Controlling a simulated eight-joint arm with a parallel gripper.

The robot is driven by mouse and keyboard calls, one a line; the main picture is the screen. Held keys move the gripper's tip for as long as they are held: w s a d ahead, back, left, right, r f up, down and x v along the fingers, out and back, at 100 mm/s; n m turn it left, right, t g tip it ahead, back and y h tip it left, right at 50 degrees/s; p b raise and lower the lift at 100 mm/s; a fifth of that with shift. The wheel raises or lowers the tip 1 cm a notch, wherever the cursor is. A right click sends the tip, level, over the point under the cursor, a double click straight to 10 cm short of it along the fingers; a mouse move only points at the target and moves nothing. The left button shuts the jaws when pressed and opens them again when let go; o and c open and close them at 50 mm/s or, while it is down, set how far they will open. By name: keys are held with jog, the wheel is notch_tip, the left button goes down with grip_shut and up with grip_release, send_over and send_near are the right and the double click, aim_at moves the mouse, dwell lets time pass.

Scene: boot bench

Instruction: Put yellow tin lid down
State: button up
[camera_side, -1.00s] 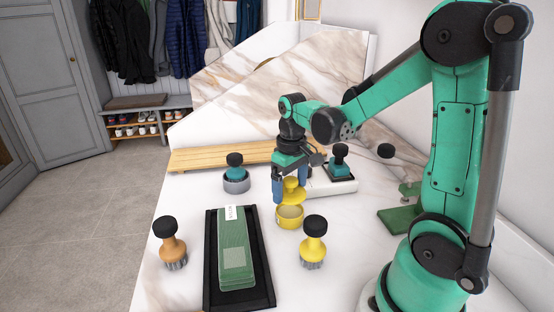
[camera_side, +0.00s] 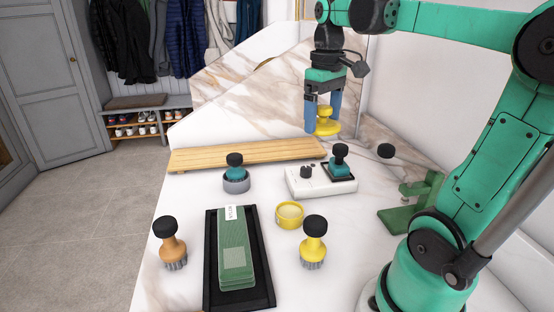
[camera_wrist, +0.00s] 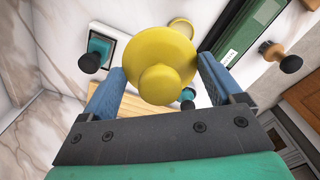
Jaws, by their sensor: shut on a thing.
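My gripper (camera_side: 323,118) is shut on the yellow tin lid (camera_side: 327,122) and holds it high above the bench, near the back wall panel. In the wrist view the lid (camera_wrist: 160,60) sits between the two blue fingers, its round knob towards my gripper. The open yellow tin (camera_side: 290,215) stands on the white marble bench, well below the lid. The tin's rim (camera_wrist: 182,25) shows partly behind the lid in the wrist view.
A black tray (camera_side: 210,290) with a green block (camera_side: 236,245) lies at the front. A wooden slatted board (camera_side: 240,154) lies at the back.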

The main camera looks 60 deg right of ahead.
send_over(335, 219)
jog(key=f, duration=0.2)
notch_tip(335, 219, down, 14)
jog(key=shift+f, duration=2.6)
jog(key=shift+f, duration=0.1)
jog(key=o, duration=1)
jog(key=shift+c, duration=0.2)
